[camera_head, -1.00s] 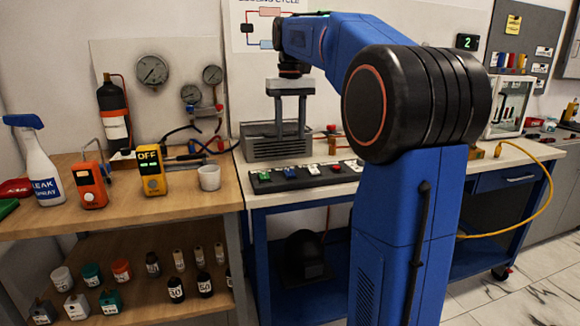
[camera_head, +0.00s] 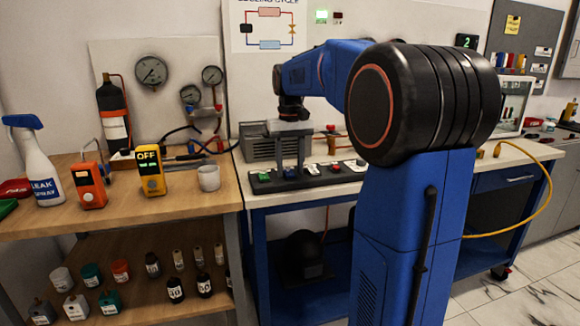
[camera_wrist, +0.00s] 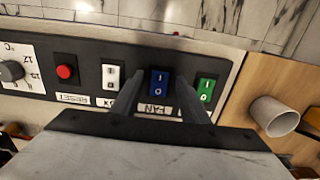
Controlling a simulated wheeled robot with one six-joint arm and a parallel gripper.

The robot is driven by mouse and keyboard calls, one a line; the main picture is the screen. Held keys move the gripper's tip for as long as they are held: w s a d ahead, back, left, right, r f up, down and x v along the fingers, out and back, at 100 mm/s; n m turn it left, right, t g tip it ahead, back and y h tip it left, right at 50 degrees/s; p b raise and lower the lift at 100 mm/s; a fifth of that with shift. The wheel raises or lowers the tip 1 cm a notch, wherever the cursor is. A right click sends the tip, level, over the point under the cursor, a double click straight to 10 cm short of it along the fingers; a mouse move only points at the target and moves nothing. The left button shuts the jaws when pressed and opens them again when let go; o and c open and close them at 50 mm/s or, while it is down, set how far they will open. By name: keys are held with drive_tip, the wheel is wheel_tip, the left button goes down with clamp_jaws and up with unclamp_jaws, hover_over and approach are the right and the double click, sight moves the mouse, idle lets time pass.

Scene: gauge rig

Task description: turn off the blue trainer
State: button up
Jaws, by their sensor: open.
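A dark control panel (camera_head: 325,177) lies along the front of the blue-framed bench (camera_head: 390,188). In the wrist view the panel (camera_wrist: 85,100) carries a green rocker (camera_wrist: 205,90), a blue rocker (camera_wrist: 159,83), a white rocker (camera_wrist: 111,78), a red button (camera_wrist: 65,72) and a dial (camera_wrist: 12,71). The rockers bear I and O marks; which side is pressed I cannot tell. My gripper (camera_head: 291,170) points down over the panel's left part. In the wrist view my gripper (camera_wrist: 160,101) is open and empty, its fingers either side of the blue rocker. Contact is unclear.
A grey finned unit (camera_head: 262,147) stands behind the panel. On the wooden bench left are a white cup (camera_head: 209,178), a yellow meter (camera_head: 151,174) showing OFF, an orange meter (camera_head: 90,188) and a spray bottle (camera_head: 38,170). A small green-lit display (camera_head: 321,16) is on the wall.

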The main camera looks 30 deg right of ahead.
clamp_jaws()
drive_tip(key=shift+w, duration=0.1)
drive_tip(key=shift+w+d+r+g+y, duration=0.1)
drive_tip(key=shift+w+g+y, duration=0.1)
drive_tip(key=shift+g, duration=0.45)
drive_tip(key=shift+w+d+g+y, duration=0.1)
drive_tip(key=shift+w+g+y, duration=0.1)
drive_tip(key=shift+g, duration=0.45)
unclamp_jaws()
